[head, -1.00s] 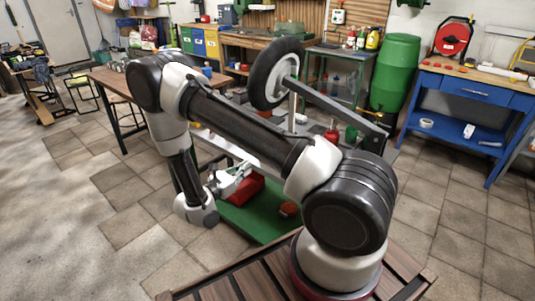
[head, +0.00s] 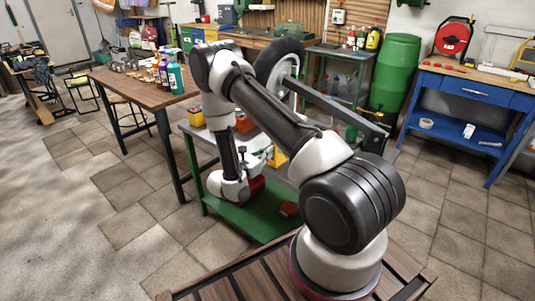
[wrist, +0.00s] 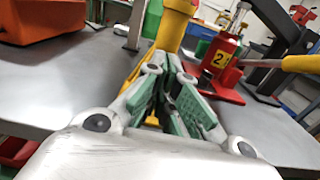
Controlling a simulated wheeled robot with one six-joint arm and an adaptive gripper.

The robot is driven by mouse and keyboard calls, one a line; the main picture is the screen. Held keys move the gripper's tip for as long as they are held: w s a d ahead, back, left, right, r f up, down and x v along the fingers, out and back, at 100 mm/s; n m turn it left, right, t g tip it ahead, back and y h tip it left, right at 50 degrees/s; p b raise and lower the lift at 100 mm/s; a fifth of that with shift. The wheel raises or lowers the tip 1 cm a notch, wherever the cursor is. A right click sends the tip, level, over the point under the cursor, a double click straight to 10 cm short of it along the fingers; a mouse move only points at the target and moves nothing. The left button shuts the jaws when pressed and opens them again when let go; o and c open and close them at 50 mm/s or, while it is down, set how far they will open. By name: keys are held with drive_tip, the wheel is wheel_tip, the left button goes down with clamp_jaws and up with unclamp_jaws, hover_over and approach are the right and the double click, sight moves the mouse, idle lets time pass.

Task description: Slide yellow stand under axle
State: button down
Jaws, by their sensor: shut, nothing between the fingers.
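The yellow stand (wrist: 172,28) rises at the top middle of the wrist view, straight beyond my fingertips. In the head view a yellow part of it (head: 277,158) shows just right of my gripper (head: 262,160). My gripper (wrist: 166,65) is shut and empty, its green-padded fingers together at the stand's near side. I cannot tell whether the tips touch it. The grey axle bar (head: 345,112) runs down to the right from the black-tyred wheel (head: 280,62). My arm hides part of the wheel, the bar and the tabletop.
A red jack (wrist: 222,55) with a yellow "2" label stands right of the stand; a yellow handle (wrist: 290,63) reaches in from the right. An orange bin (wrist: 40,18) is at the left. Bare grey tabletop (wrist: 60,85) lies left of my fingers. A brown table (head: 145,92) holds bottles.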

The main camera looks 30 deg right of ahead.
drive_tip(key=shift+d, duration=0.1)
drive_tip(key=x, duration=1.7)
drive_tip(key=shift+w+d, duration=0.1)
drive_tip(key=shift+d, duration=0.2)
drive_tip(key=shift+a, duration=0.1)
